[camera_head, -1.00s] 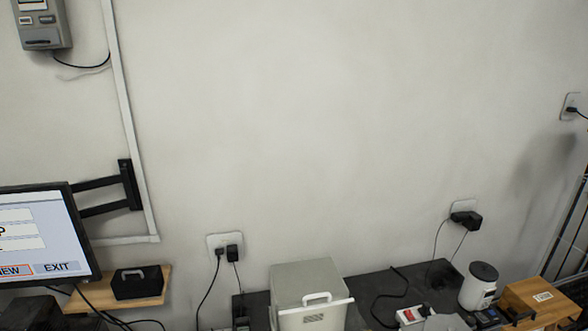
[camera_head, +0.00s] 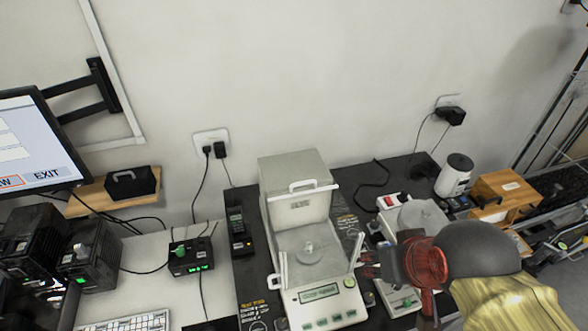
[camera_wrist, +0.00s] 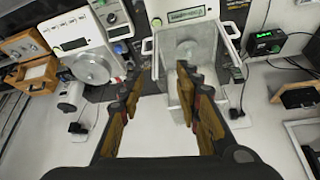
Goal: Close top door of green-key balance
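The green-key balance (camera_head: 322,295) stands on the dark mat in the head view, with green keys along its front and a small pan inside its clear draft chamber. A panel with a white handle, which looks like its top door (camera_head: 300,208), stands raised at the back of the chamber. My gripper (camera_head: 366,265) is just right of the chamber, beside the right side handle; contact cannot be told. In the wrist view my gripper (camera_wrist: 158,72) is open and empty, its fingers spread, with the balance (camera_wrist: 185,16) and chamber beyond and right of centre.
A second balance with a round pan (camera_head: 424,214) stands to the right, partly hidden by my arm. A white cylinder device (camera_head: 455,178) and a wooden box (camera_head: 505,193) are farther right. A small black display box (camera_head: 191,258) and cables lie left. A monitor (camera_head: 35,145) is at the far left.

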